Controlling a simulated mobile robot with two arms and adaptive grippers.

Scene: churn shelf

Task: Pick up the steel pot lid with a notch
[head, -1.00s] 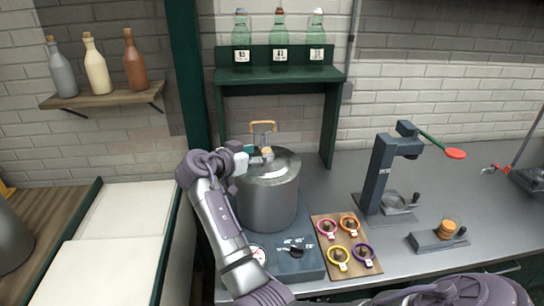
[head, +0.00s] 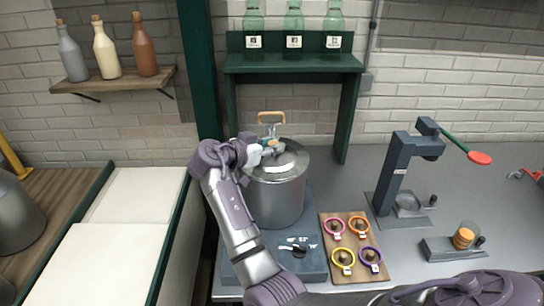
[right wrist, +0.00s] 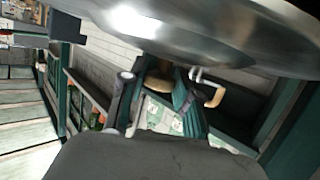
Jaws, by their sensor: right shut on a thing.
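The steel pot lid (head: 290,162) is over the tall steel pot (head: 279,203) on a grey-blue base. In the right wrist view the lid (right wrist: 215,30) fills the top as a large shiny curve. I cannot tell whether the lid is touching the pot rim. The notch is not clearly visible. My left gripper is not in view.
A green shelf (head: 295,64) with bottles is behind the pot. Right of the base are a board (head: 336,275) with several coloured rings and a dark press stand (head: 392,175). Free counter lies farther right.

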